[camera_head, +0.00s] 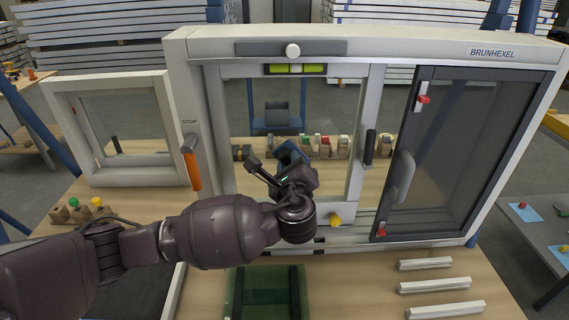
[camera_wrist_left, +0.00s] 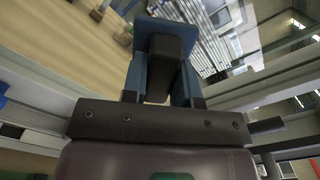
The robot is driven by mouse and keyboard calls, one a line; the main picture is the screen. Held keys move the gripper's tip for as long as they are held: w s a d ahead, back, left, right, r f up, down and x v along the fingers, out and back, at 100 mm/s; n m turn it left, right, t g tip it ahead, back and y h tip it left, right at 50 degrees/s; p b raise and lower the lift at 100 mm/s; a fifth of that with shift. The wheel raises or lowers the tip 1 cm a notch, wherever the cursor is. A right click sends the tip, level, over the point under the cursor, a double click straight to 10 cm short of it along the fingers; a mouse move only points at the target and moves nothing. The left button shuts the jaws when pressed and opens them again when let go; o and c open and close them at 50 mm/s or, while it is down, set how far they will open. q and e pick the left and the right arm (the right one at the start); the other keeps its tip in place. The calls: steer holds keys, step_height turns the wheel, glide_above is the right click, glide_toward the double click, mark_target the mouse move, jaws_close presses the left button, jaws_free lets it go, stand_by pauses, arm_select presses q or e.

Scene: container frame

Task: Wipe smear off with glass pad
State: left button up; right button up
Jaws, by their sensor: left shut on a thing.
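The glass pad (camera_head: 288,153) is blue-faced with a dark grip. My left gripper (camera_head: 291,168) is shut on its grip, in front of the middle glass pane (camera_head: 325,115) of the large white frame (camera_head: 200,105). In the left wrist view the pad (camera_wrist_left: 165,24) stands beyond the left gripper (camera_wrist_left: 163,85), its dark grip between the fingers. The pad is close to the glass; I cannot tell whether it touches. I cannot make out the smear; the gripper and pad cover part of the pane. My right gripper is not in view.
A white sash with an orange handle (camera_head: 193,170) stands open at left. A dark screen panel (camera_head: 450,150) with a grey handle is at right. A green tray (camera_head: 235,292) and several white strips (camera_head: 435,284) lie on the wooden bench. Several small blocks show behind the glass.

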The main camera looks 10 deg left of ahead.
mark_target(300, 145)
arm_select(q)
steer(key=shift+w+d, duration=0.2)
steer(key=shift+d, duration=0.3)
steer(key=shift+w+d, duration=0.15)
steer(key=shift+d, duration=0.3)
steer(key=shift+w+d+r, duration=0.1)
steer(key=shift+d, duration=0.25)
steer(key=shift+r+p, duration=0.95)
steer(key=shift+p, duration=0.05)
steer(key=shift+a+r, duration=0.1)
steer(key=shift+r, duration=0.15)
steer(key=shift+a+p, duration=0.15)
steer(key=shift+p, duration=0.2)
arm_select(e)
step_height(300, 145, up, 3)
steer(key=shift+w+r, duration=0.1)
